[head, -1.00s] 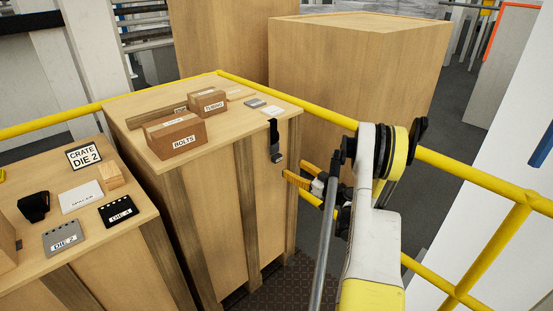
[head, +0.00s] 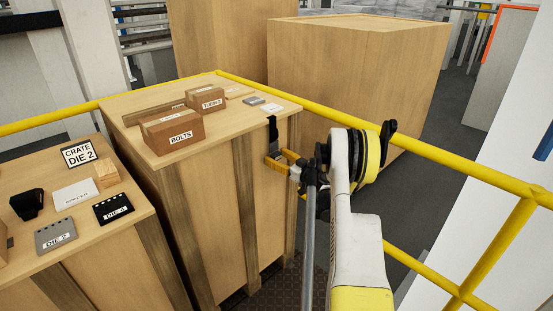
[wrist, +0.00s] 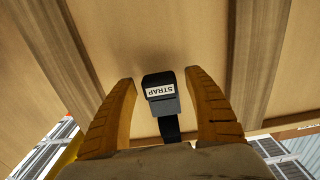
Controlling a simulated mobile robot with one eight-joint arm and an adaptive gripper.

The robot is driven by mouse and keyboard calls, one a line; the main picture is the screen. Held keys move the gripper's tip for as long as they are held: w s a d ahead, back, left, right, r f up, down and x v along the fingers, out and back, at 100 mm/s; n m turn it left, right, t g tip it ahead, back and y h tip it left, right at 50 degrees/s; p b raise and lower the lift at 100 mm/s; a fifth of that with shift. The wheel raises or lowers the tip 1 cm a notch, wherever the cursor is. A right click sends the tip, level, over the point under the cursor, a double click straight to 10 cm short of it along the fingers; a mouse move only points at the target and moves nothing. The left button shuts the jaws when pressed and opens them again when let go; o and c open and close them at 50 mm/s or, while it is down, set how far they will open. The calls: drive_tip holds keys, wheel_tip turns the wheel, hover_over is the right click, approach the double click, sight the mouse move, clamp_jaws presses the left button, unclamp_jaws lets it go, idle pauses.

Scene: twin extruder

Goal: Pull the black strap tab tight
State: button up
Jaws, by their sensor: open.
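The black strap (head: 273,129) hangs over the right edge of the wooden crate top, down its side. In the wrist view its dark end tab (wrist: 160,88), with a white label reading STRAP, sits between my two yellow fingers, with gaps on both sides. My gripper (head: 277,160) is open around the tab beside the crate's side. In the head view the fingers hide most of the tab. I cannot tell how far the tab stands off the crate.
The crate (head: 215,200) carries a BOLTS box (head: 171,131), a TUBING box (head: 206,98) and small flat items. A yellow rail (head: 440,165) runs behind and beside my arm. A lower crate at left holds die plates and a black strap roll (head: 27,204).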

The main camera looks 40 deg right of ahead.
sight(273, 172)
clamp_jaws()
wheel_tip(273, 172, down, 8)
drive_tip(key=shift+f, duration=0.2)
drive_tip(key=shift+c, duration=2.4)
unclamp_jaws()
drive_tip(key=o, duration=0.5)
drive_tip(key=shift+f, duration=0.1)
drive_tip(key=shift+s, duration=0.15)
